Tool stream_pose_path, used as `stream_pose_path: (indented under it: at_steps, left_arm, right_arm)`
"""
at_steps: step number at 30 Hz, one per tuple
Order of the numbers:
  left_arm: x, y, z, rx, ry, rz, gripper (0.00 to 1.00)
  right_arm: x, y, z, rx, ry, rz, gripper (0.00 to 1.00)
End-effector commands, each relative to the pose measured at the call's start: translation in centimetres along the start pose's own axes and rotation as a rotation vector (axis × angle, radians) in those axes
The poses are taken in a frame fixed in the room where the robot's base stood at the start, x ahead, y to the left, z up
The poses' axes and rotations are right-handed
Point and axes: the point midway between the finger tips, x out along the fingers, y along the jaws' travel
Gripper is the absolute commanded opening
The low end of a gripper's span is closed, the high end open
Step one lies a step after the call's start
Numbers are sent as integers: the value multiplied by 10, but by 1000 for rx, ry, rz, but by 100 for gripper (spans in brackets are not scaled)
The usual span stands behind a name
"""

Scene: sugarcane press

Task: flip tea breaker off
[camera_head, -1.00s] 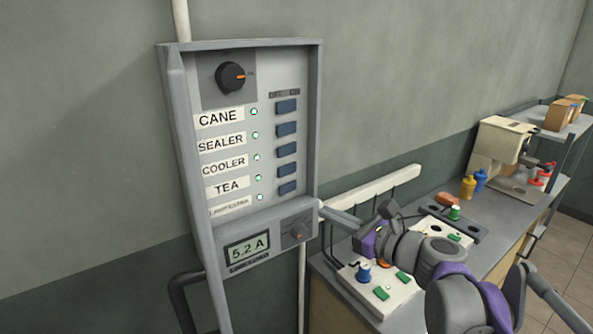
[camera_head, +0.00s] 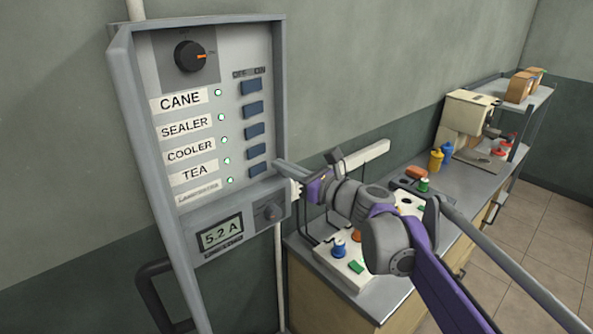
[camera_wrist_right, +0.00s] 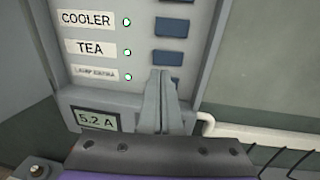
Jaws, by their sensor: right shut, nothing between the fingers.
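The grey breaker panel (camera_head: 143,120) hangs on the wall with a column of blue switches beside labelled rows. The TEA label (camera_head: 194,171) has a lit green lamp (camera_head: 227,160) and a blue switch (camera_head: 256,150). In the wrist view, the TEA label (camera_wrist_right: 90,47) and TEA switch (camera_wrist_right: 168,57) also show. My right gripper (camera_head: 280,166) is shut and empty at the panel's right edge, by the lowest switch. In the wrist view, its fingertips (camera_wrist_right: 160,73) overlap the lowest switch, just below the TEA switch. I cannot tell whether they touch. My left gripper is out of view.
The panel has a black rotary knob (camera_head: 189,56) at the top and a display (camera_head: 219,233) reading 5.2 A below. A dark pipe stands at lower left.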

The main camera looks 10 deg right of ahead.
Motion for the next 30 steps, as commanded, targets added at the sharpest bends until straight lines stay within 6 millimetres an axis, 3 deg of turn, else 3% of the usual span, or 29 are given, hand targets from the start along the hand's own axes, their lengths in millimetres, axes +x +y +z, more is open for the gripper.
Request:
stream_pose_path:
  at_steps: [6, 12, 26, 30]
  left_arm:
    - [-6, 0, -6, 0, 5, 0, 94]
    - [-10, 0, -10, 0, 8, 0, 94]
    - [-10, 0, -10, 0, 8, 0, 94]
    - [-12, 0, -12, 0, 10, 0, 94]
  right_arm:
    - [46, 0, 2, -1, -1, 2, 0]
    - [68, 0, 1, -1, 0, 1, 0]
    - [74, 0, 0, -1, 0, -1, 0]
    - [86, 13, 1, -1, -1, 3, 0]
